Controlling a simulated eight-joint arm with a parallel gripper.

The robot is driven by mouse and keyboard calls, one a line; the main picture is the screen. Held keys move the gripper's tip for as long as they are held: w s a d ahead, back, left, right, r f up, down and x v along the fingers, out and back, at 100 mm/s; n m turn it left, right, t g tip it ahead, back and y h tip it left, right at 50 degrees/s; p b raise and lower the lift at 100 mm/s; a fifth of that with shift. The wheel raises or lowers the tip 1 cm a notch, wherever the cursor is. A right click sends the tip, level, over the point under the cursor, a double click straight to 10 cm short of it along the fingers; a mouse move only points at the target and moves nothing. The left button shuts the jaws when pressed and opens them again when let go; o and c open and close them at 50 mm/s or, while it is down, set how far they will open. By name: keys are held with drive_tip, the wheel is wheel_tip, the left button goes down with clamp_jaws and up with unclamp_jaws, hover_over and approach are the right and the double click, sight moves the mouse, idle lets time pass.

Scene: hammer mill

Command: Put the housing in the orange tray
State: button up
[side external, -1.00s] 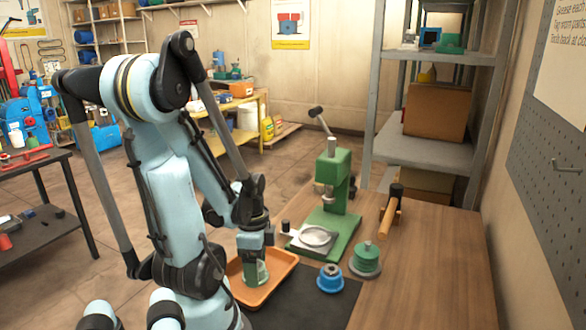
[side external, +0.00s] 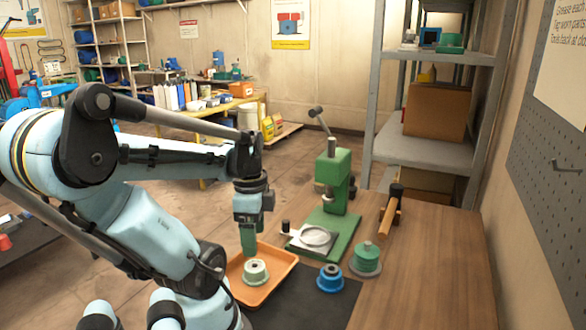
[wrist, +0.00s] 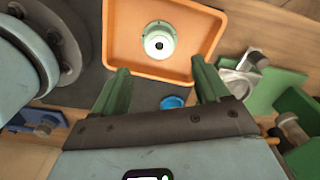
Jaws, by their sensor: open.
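The housing, a pale grey-green flanged part with a round bore (side external: 255,272), sits upright on the floor of the orange tray (side external: 287,265). In the wrist view the housing (wrist: 160,39) stands inside the tray (wrist: 116,50), clear of its walls. My gripper (side external: 248,252) is above the housing in the side view, with its green fingers pointing down. In the wrist view my gripper (wrist: 160,80) is open, its fingers spread wide with nothing between them. The housing is apart from the fingers there.
A blue ring-shaped part (side external: 330,279) and a green stepped part (side external: 365,259) stand right of the tray. A green press (side external: 333,195) and a wooden-handled hammer (side external: 391,211) are behind them. The right side of the wooden bench (side external: 430,270) is clear.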

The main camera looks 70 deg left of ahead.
drive_tip(key=w+d+r+n+t, duration=0.2)
drive_tip(key=w+d+t, duration=0.1)
drive_tip(key=w+d, duration=0.5)
drive_tip(key=w+d+r+n+t, duration=0.2)
drive_tip(key=w+d+n+t, duration=0.1)
drive_tip(key=w+d, duration=0.5)
drive_tip(key=shift+w+d+t, duration=0.2)
drive_tip(key=shift+w+t, duration=0.15)
drive_tip(key=shift+t, duration=0.25)
idle(0.5)
